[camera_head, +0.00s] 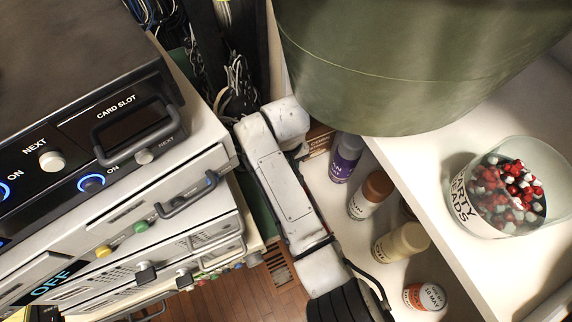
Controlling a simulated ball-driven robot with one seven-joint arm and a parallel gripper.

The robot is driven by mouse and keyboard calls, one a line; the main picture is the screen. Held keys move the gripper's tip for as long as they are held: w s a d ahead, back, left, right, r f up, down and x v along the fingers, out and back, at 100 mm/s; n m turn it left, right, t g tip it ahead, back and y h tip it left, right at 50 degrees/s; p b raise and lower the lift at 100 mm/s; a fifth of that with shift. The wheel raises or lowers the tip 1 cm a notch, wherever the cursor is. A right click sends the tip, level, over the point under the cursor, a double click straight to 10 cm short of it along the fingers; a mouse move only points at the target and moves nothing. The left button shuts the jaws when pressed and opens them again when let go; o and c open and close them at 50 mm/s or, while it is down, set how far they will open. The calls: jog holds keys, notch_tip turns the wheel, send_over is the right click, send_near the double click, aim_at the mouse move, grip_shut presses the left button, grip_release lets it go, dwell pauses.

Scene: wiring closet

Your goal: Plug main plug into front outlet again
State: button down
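My arm, white and worn, reaches up from the bottom edge into the gap between the equipment rack and the white shelves. Its far end bends by the rack's corner, and my gripper is not in view. I cannot make out the main plug or the front outlet. Bundled dark and pale cables (238,88) hang at the back of the gap, just beyond the arm's bend. No plug end can be told apart among them.
Stacked rack units (150,218) with handles and knobs crowd the left. A large green container (420,75) stands at upper right. A clear jar (500,195) of red and white pieces sits on the white shelf. Several bottles, including a purple one (345,160), stand right of my arm.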

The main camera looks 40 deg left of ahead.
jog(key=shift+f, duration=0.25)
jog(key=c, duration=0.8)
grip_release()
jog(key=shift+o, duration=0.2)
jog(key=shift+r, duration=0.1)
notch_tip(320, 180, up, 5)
jog(key=p, duration=0.5)
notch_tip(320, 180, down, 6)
jog(key=b, duration=0.5)
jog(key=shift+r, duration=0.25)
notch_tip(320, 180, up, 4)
jog(key=p, duration=0.2)
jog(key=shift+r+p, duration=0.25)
jog(key=shift+p, duration=0.1)
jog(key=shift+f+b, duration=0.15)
jog(key=shift+b, duration=0.65)
